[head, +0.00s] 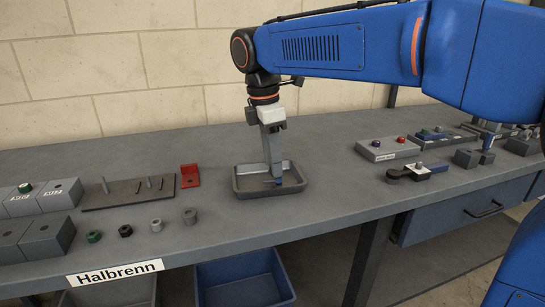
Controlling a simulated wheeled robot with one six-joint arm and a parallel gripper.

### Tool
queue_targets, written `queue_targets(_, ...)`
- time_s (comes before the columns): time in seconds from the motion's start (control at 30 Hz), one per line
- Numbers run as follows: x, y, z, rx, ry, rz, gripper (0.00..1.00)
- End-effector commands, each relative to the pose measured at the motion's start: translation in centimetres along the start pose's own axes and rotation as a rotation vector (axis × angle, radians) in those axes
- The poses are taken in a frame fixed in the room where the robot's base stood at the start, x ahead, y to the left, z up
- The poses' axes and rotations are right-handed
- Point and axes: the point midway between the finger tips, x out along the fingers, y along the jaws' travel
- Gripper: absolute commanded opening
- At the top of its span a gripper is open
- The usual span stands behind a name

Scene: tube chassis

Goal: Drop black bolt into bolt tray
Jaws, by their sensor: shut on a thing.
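My gripper (277,181) points down inside a shallow dark grey tray (240,190) in the middle of the bench, in the head view. The tray has a raised rim and appears to be the bolt tray. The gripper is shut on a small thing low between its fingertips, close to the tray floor. The fingers hide most of that thing, so its shape and colour cannot be made out clearly; I take it as the black bolt. Whether the held thing touches the tray floor cannot be told.
A red bracket (190,175) and a pegged plate (130,192) lie left of the tray. Nut-like pieces, including a black one (125,230), stand front left. Grey blocks (45,237) are farther left. Right of the tray is clear bench, then a button box (388,150).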

Motion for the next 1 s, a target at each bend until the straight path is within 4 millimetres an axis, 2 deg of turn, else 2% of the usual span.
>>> queue_targets(0.03,0.0,0.0,0.0,0.000,0.000,0.000,0.13)
queue_targets(0.07,0.0,0.0,0.0,0.000,0.000,0.000,0.40)
queue_targets(0.13,0.0,0.0,0.0,0.000,0.000,0.000,0.57)
queue_targets(0.17,0.0,0.0,0.0,0.000,0.000,0.000,0.59)
queue_targets(0.43,-0.1,0.0,0.0,0.000,0.000,0.000,0.59)
queue_targets(0.57,-0.7,0.0,0.0,0.000,0.000,0.001,0.59)
queue_targets(0.77,-3.7,0.1,0.0,0.000,0.001,0.003,0.59)
queue_targets(1.0,-8.5,0.1,-0.1,-0.001,0.001,0.003,0.59)
